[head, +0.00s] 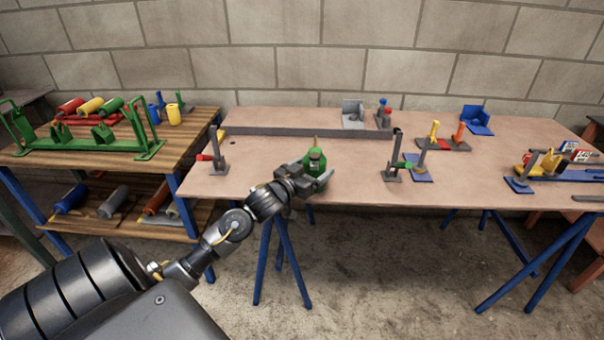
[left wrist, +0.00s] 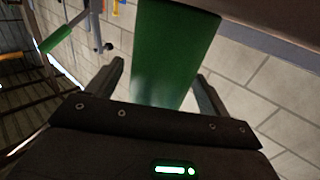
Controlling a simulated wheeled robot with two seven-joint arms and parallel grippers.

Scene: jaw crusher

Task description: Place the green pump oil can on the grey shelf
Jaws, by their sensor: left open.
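The green pump oil can (head: 316,160) stands near the front edge of the pink-topped workbench, with a thin spout rising from its top. It fills the middle of the left wrist view (left wrist: 178,45) as a green body between my fingers. My left gripper (head: 313,180) reaches in from the left at the can. In the left wrist view its two fingers (left wrist: 160,85) are apart on either side of the can, with a visible gap at the right. A small grey upright stand (head: 353,112) is at the back of the bench; I cannot tell whether it is the grey shelf. My right gripper is out of view.
A red-handled clamp (head: 218,153) stands left of the can, and a green-handled clamp (head: 393,160) right. A long grey strip (head: 290,132) runs behind the can. A wooden table (head: 100,165) with a green rack is at the left. A blue stand (head: 477,118) is at the back right.

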